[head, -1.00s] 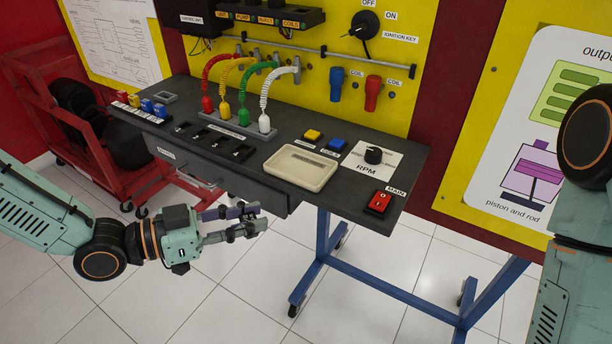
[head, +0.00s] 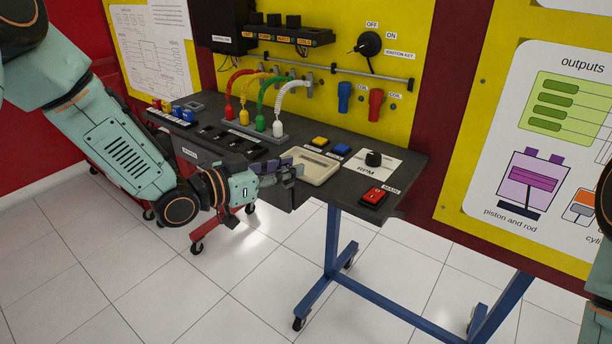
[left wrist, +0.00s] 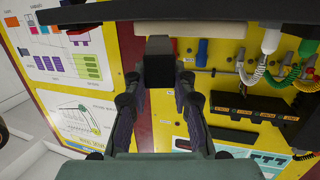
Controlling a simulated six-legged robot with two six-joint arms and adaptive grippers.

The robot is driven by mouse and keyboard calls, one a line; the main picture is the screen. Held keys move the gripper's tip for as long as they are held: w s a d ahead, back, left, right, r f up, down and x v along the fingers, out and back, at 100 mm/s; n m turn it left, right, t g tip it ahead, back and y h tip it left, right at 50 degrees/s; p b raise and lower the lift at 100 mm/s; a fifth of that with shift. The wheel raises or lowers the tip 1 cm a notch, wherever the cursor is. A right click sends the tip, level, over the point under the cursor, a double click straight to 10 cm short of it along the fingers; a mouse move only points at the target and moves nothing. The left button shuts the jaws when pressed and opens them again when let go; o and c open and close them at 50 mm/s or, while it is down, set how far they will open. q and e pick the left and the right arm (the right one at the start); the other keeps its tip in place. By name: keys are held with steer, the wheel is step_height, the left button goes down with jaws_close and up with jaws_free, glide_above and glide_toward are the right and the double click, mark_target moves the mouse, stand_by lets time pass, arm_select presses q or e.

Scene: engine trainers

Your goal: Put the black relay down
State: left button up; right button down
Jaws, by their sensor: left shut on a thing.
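My left gripper (head: 287,172) is at the front edge of the bench, beside the left end of the beige tray. In the left wrist view, its two dark fingers (left wrist: 159,82) are shut on the black relay (left wrist: 159,62), a small black block held at the fingertips. In the head view the relay is hard to tell apart from the fingers. The beige tray (head: 325,172) lies on the dark bench top; its left part is partly hidden by the gripper. It also shows as a pale strip in the left wrist view (left wrist: 190,28). My right gripper is out of view.
The bench top (head: 345,192) carries a red main switch (head: 374,196), an RPM dial (head: 374,158), yellow and blue buttons, and several coloured plugs with coiled leads (head: 261,122). Black relay slots (head: 232,142) lie left of the tray. A yellow panel stands behind.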

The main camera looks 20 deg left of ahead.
arm_select(q)
steer(key=w+r, duration=0.1)
steer(key=w, duration=0.1)
steer(key=w+r+n+y, duration=0.1)
steer(key=r, duration=0.1)
steer(key=w+r+t+y+b, duration=0.1)
steer(key=w, duration=0.1)
steer(key=shift+w+d+r+n, duration=0.2)
steer(key=shift+w+r+n, duration=0.1)
step_height(320, 180, up, 5)
steer(key=w+d+n+t+y, duration=0.1)
steer(key=w+y, duration=0.1)
steer(key=w, duration=0.1)
steer(key=f, duration=0.1)
steer(key=f+b, duration=0.1)
steer(key=f, duration=0.1)
steer(key=f+b, duration=0.1)
steer(key=f, duration=0.1)
steer(key=shift+w+a+f, duration=0.1)
steer(key=shift+w, duration=0.15)
steer(key=shift+f+b, duration=0.35)
steer(key=shift+f, duration=0.25)
step_height(320, 180, down, 4)
steer(key=shift+s+r+b, duration=0.1)
steer(key=shift+r+b, duration=0.05)
steer(key=shift+b, duration=0.35)
steer(key=shift+f, duration=0.2)
